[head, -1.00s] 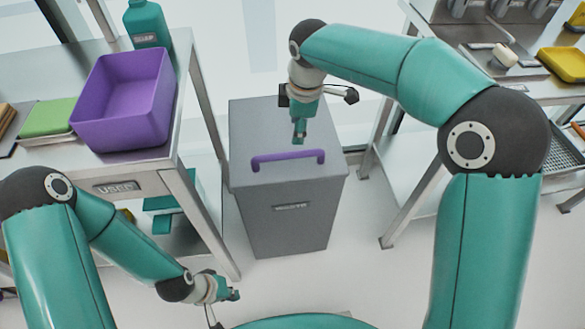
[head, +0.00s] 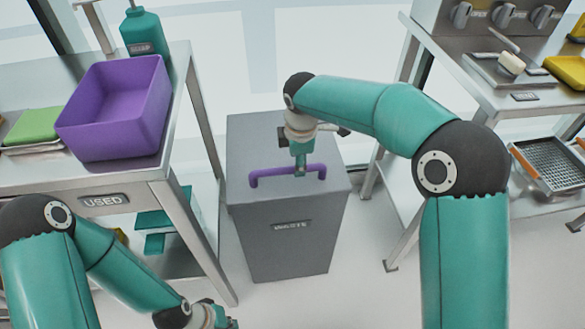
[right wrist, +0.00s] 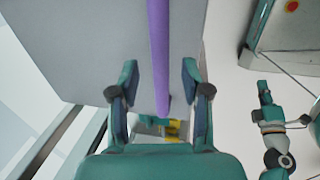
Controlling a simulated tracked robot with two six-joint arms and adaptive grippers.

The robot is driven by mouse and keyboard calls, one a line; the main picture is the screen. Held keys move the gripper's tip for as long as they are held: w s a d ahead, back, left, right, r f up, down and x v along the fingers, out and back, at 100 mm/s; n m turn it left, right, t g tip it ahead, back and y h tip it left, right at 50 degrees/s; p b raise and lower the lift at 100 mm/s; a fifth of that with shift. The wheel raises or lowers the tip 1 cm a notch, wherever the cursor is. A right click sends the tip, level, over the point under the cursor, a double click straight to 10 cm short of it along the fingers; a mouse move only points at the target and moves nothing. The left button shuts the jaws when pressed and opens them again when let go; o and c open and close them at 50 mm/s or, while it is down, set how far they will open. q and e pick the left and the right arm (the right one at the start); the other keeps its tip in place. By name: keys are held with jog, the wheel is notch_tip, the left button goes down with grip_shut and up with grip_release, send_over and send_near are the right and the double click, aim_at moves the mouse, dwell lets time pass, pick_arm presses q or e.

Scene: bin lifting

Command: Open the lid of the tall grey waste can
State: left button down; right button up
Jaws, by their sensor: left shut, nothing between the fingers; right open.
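The tall grey waste can (head: 285,245) stands upright on the floor in the middle of the head view, with a WASTE label on its front. Its flat grey lid (head: 250,145) is closed and carries a purple bar handle (head: 262,178). My right gripper (head: 300,172) points down at the handle and hides part of it. In the right wrist view the handle (right wrist: 158,50) runs between the two spread fingers of the right gripper (right wrist: 160,80), with a gap on each side. My left gripper (head: 228,323) is low at the bottom edge, shut and empty, away from the can.
A steel table marked USED (head: 105,200) stands left of the can, with a purple bin (head: 115,110), green cloths (head: 35,125) and a teal soap bottle (head: 142,35). Another steel bench (head: 525,100) stands to the right. Open floor lies in front of the can.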

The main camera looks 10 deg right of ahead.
jog(key=shift+w+f, duration=0.15)
jog(key=shift+f, duration=0.6)
jog(key=shift+w+f, duration=0.15)
jog(key=shift+f, duration=0.55)
grip_shut()
